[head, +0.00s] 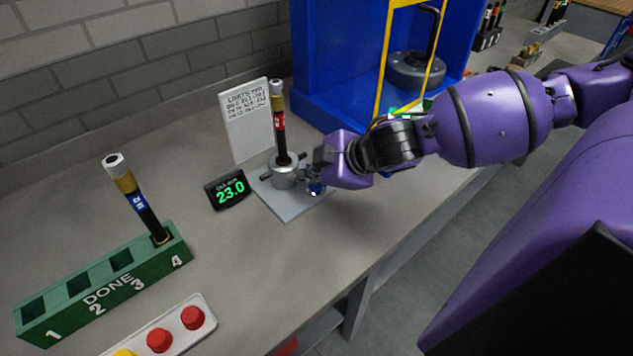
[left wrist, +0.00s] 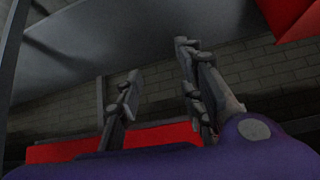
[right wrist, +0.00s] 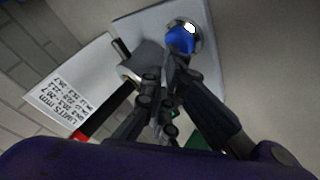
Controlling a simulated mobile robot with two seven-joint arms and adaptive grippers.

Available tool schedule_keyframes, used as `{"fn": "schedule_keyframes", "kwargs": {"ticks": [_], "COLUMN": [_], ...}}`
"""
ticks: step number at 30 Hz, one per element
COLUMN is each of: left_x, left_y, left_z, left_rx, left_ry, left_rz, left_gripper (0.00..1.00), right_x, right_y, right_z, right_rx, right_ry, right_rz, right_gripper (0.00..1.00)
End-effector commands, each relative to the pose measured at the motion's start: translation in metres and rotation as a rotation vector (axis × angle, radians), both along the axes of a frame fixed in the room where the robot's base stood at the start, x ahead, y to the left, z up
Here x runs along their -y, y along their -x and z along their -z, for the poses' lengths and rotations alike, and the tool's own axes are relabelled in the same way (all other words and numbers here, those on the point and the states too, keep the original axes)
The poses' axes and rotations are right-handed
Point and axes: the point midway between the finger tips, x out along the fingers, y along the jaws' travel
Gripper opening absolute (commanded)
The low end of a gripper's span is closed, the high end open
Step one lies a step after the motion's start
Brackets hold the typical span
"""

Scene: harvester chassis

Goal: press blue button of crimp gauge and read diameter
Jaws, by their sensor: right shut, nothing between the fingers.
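The crimp gauge is a grey metal body (head: 284,170) on a light base plate (head: 290,203), with a black hose with a red band (head: 280,122) standing upright in it. Its blue button (head: 316,188) is on the plate's right side and shows in the right wrist view (right wrist: 180,41). My right gripper (head: 314,176) is shut and empty, its tips at the button's edge; I cannot tell whether they touch it. The black display (head: 228,190) reads 23.0 in green. My left gripper (left wrist: 157,62) is open and empty, seen only in its wrist view.
A white limits card (head: 247,118) stands behind the gauge. A green DONE rack (head: 105,295) holds a blue-banded hose (head: 137,200) in slot 4; the other slots look empty. A panel with red buttons (head: 160,338) lies in front. A blue machine (head: 330,65) stands behind.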

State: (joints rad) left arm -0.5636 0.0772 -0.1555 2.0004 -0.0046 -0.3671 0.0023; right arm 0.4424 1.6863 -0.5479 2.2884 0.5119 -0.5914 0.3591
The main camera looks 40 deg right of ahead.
Motion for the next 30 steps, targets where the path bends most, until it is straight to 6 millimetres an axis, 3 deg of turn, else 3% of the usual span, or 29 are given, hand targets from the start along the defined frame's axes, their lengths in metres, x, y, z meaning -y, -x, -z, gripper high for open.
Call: {"fn": "schedule_keyframes", "kwargs": {"ticks": [6,17,30], "left_x": [0.0,-0.001,-0.001], "left_y": [-0.007,0.0,-0.025], "left_z": [-0.012,-0.009,-0.041], "left_rx": [0.017,0.005,0.06], "left_ry": [0.0,-0.002,0.0], "left_rz": [0.0,-0.004,-0.003], "left_gripper": [0.35,0.35,0.35], "right_x": [0.0,0.0,0.0], "right_y": [0.0,0.0,-0.001], "right_z": [-0.014,-0.014,-0.059], "right_rx": [0.004,0.002,0.009], "right_ry": [0.0,0.0,0.0], "right_rz": [0.0,-0.001,0.0], "right_gripper": [0.0,0.0,0.0]}}
